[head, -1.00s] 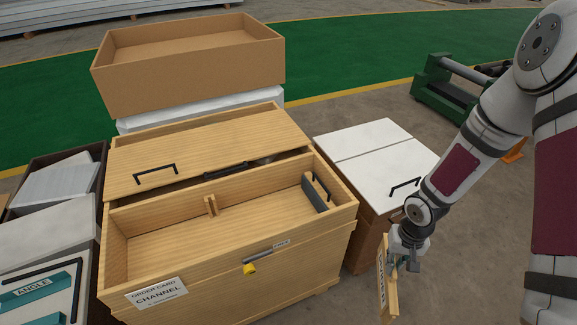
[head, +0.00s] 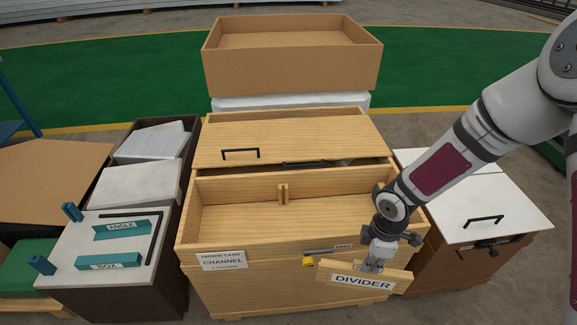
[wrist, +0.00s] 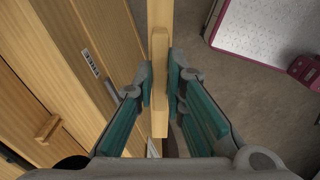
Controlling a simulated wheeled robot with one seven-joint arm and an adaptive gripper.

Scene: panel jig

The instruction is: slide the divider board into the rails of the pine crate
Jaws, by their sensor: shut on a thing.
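The divider board (head: 335,276), pale wood with a DIVIDER label, is held in front of the crate's right front side in the head view. My gripper (head: 373,262) is shut on its top edge. In the wrist view the board (wrist: 160,40) stands edge-on between the teal finger pads of my gripper (wrist: 160,95). The pine crate (head: 240,248) stands in the middle with its front section open. A short slotted wooden rail (head: 283,194) shows on the inner back wall of that section, and also in the wrist view (wrist: 47,128). The front inner wall is hidden.
A lid with a black handle (head: 290,138) covers the crate's rear part. A yellow-tipped tool (head: 308,262) is on the front face. A white-topped box (head: 500,195) stands right, a bench with teal ANGLE and BOX pieces (head: 90,285) left. A cardboard box (head: 290,75) is behind.

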